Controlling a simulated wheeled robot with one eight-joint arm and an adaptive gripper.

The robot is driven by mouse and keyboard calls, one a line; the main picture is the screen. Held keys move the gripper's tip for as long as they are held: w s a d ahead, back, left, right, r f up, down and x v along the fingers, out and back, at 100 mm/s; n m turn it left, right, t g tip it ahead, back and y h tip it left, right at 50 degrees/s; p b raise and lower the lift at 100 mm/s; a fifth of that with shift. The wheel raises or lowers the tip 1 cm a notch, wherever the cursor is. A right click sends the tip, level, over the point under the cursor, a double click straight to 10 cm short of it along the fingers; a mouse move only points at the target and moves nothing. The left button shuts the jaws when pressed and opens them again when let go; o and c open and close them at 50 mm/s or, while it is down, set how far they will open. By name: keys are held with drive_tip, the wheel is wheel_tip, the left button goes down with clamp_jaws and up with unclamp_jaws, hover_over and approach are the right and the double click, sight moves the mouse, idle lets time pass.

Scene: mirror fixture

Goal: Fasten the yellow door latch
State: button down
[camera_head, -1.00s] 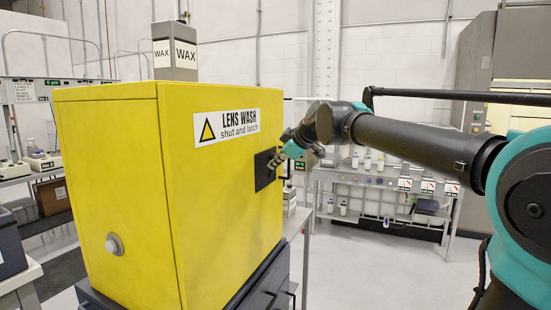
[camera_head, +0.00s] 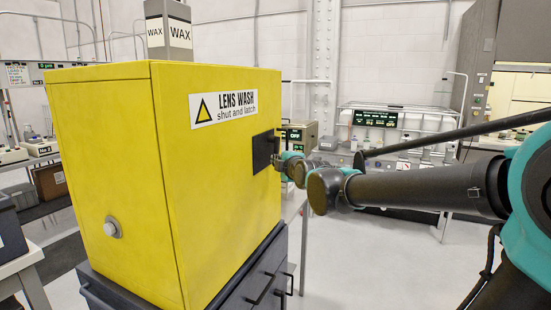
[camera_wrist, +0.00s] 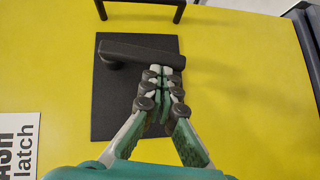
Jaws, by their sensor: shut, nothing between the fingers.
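The yellow LENS WASH cabinet (camera_head: 120,175) stands at left with its door closed or nearly so; I cannot tell if it is fastened. Its latch is a dark lever (camera_wrist: 125,47) on a black plate (camera_wrist: 108,110), lying crosswise in the wrist view. The plate (camera_head: 262,150) also shows in the head view. My gripper (camera_wrist: 160,78) is shut and empty, its fingertips at the right part of the lever, touching it or very close. In the head view my gripper (camera_head: 279,162) is at the plate's right edge and the lever is hardly visible.
A dark bar handle (camera_wrist: 140,3) sticks out from the yellow face beyond the plate. A dark drawer base (camera_head: 245,290) with handles carries the cabinet. A grey WAX post (camera_head: 168,30) rises behind. Benches with equipment (camera_head: 385,135) stand at the back; the floor at right is open.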

drive_tip(key=shift+w+d+f, duration=0.15)
drive_tip(key=shift+w+f, duration=0.25)
drive_tip(key=shift+w, duration=0.1)
idle(0.4)
